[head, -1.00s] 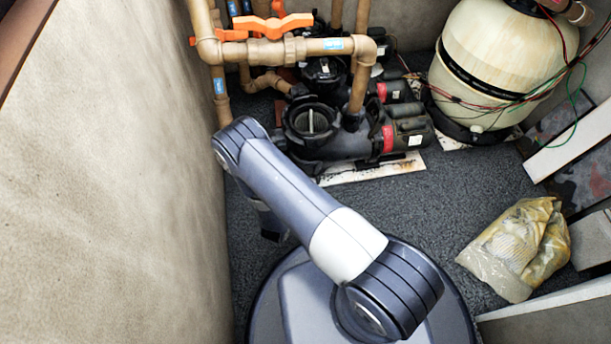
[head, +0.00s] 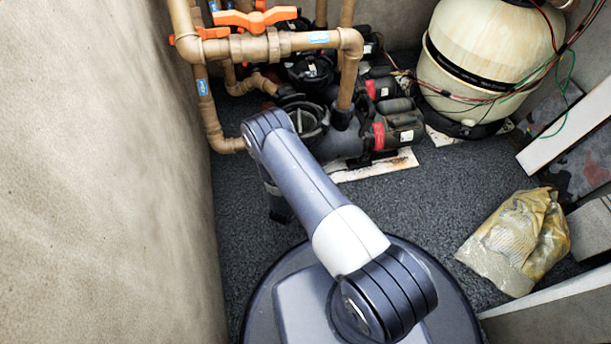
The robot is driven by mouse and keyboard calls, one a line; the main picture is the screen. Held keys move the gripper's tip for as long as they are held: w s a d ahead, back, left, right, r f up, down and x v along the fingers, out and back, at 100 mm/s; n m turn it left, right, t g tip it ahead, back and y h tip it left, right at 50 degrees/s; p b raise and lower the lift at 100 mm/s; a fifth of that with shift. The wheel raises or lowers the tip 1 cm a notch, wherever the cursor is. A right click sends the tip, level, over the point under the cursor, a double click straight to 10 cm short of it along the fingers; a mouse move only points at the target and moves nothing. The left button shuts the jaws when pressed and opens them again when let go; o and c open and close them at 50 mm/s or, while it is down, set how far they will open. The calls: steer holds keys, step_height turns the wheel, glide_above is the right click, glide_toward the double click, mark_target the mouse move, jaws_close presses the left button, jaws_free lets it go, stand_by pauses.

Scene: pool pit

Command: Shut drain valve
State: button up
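Orange valve handles sit on the tan pipes at the top left of the head view. The largest orange handle (head: 255,19) lies roughly along the upper horizontal pipe (head: 290,42). Another orange handle (head: 202,33) shows just left of it, partly behind the pipes. No label tells me which one is the drain valve. My arm reaches up and left from my base, and its far end points down toward the floor below the pipes. My gripper's fingers are not visible; the forearm hides that end.
Black pumps (head: 345,135) stand on a white board (head: 372,167) beyond my arm. A beige tank (head: 490,55) with loose wires stands at the top right. A yellowish bag (head: 518,240) lies on the right. A concrete wall (head: 105,180) closes the left. Grey floor between is clear.

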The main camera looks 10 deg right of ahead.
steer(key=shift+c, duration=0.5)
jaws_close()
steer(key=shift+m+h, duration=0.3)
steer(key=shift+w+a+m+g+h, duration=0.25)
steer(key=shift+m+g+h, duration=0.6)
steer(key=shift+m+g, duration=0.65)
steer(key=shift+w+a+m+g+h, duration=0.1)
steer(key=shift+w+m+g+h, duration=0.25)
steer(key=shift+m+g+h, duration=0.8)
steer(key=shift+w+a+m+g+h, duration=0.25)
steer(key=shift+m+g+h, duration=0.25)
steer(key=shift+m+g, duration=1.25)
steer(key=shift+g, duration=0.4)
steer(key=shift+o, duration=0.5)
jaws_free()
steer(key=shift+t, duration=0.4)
